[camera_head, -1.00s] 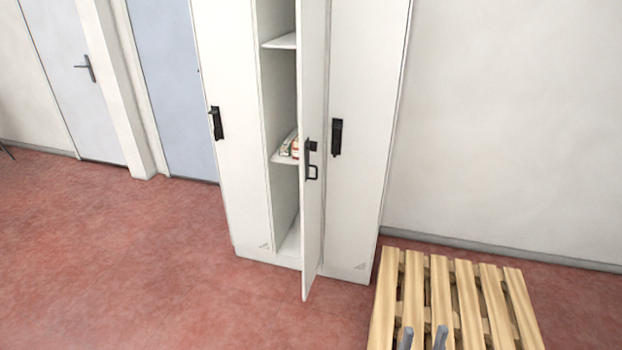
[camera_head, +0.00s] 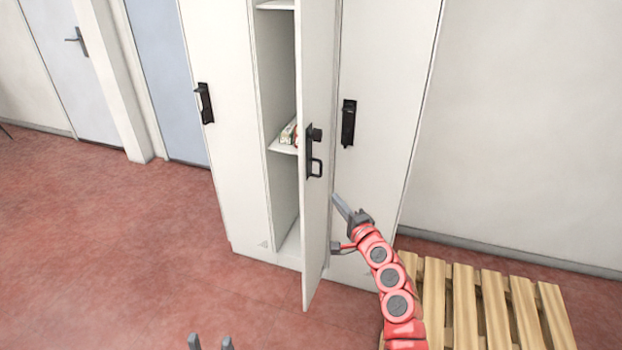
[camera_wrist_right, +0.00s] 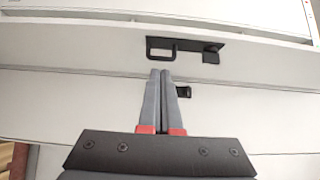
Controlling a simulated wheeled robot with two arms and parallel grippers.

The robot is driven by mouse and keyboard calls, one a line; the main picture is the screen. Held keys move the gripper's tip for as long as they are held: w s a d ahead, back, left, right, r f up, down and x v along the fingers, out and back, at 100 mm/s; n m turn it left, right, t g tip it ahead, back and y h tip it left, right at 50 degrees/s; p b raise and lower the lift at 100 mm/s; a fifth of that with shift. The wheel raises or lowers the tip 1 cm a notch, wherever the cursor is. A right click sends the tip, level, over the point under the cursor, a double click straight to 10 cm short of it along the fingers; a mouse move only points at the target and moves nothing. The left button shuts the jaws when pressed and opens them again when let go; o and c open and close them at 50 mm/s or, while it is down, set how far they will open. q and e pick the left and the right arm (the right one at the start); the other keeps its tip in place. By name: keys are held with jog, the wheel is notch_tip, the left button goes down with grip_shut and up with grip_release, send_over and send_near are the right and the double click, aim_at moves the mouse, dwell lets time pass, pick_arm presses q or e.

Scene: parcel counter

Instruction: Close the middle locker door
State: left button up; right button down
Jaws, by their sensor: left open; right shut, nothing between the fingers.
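The middle locker door (camera_head: 314,220) stands open, swung out toward me and hinged on its right side. Its black handle (camera_head: 313,160) is on the outer face, and also shows in the right wrist view (camera_wrist_right: 184,48). My right gripper (camera_head: 338,203) is shut and empty, just right of the door, below the handle level. In the wrist view its fingertips (camera_wrist_right: 160,73) point toward the door's outer face; whether they touch it I cannot tell. My left gripper (camera_head: 211,342) is open and empty at the bottom edge, over the floor, with only its fingertips showing.
The left locker door (camera_head: 222,130) and right locker door (camera_head: 380,110) are closed. Inside the middle locker, small items (camera_head: 288,132) lie on a shelf (camera_head: 282,147). A wooden pallet (camera_head: 490,305) lies at the right. The red floor (camera_head: 120,240) at left is clear.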

jog(key=b, duration=0.4)
send_near(305, 172)
jog(key=w+d, duration=0.1)
jog(key=w, duration=0.3)
jog(key=a, duration=0.1)
jog(key=w+a+b, duration=0.1)
jog(key=a, duration=0.1)
jog(key=shift+w+f, duration=0.1)
jog(key=shift+w+a, duration=0.1)
jog(key=shift+a, duration=0.1)
